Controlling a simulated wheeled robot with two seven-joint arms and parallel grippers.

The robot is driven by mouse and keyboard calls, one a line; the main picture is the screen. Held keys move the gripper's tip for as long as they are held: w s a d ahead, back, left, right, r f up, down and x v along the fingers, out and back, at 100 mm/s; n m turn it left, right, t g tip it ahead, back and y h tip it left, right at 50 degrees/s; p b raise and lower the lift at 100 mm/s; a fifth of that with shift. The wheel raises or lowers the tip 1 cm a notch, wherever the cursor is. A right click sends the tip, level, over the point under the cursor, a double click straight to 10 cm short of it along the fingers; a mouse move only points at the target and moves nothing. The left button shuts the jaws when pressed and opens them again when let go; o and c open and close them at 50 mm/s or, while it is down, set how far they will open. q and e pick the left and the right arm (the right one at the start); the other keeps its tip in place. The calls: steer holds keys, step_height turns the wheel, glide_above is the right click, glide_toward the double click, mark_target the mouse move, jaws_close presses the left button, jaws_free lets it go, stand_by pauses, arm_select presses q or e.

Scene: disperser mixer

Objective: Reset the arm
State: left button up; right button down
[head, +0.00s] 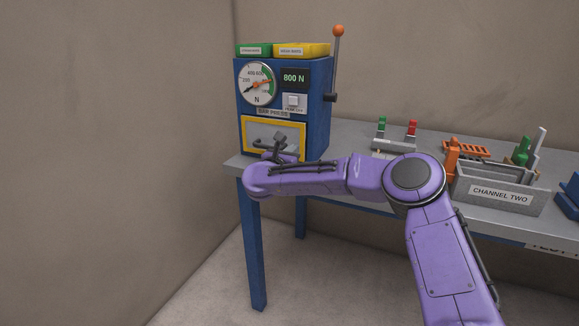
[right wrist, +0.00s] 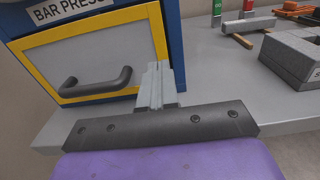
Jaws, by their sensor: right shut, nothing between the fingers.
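My right arm reaches across the picture in the head view, with its right gripper (head: 279,139) in front of the lower part of the blue bar press (head: 318,115). In the right wrist view the right gripper's fingers (right wrist: 155,85) are together and empty. They are in front of the right part of the press's yellow-framed door (right wrist: 85,58), to the right of its dark handle (right wrist: 97,82). I cannot tell whether they touch the door. The press's side lever (head: 336,65) stands nearly upright, with an orange knob on top. My left gripper is not in view.
The press stands at the left end of the grey table (head: 232,160); its display (head: 294,78) reads 800 N.

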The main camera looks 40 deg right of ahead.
steer(key=s+a+f+n+t+y, duration=0.2)
steer(key=a+f+n, duration=0.1)
steer(key=a+n, duration=0.4)
steer(key=s+a+f+n+t+y, duration=0.1)
steer(key=a+f+n+t+y, duration=0.15)
steer(key=a+n, duration=0.5)
steer(key=s+a+f+n+y+p, duration=0.1)
steer(key=s+a+f+n+y, duration=0.15)
steer(key=f+n, duration=0.35)
steer(key=s+a+f+n+g+y+p, duration=0.1)
steer(key=s+a+f+n+y, duration=0.1)
steer(key=s+f+n, duration=0.4)
steer(key=s+a+f+n+y, duration=0.1)
steer(key=a+f+n+y, duration=0.2)
steer(key=f, duration=0.5)
steer(key=s+f+n+g+y+p, duration=0.1)
steer(key=s+f+n+g, duration=0.1)
steer(key=s+f+n, duration=0.35)
steer(key=s+f+n+g+p, duration=0.1)
steer(key=s+f+n+g, duration=0.15)
steer(key=s, duration=0.55)
steer(key=s+d+f+n+g+p, duration=0.2)
steer(key=s, duration=0.8)
steer(key=s+d+f+n+g+p, duration=0.2)
steer(key=s+d, duration=0.1)
steer(key=s, duration=0.7)
steer(key=shift+d+g+h, duration=0.15)
steer(key=shift+g+h, duration=0.25)
steer(key=shift+w, duration=0.1)
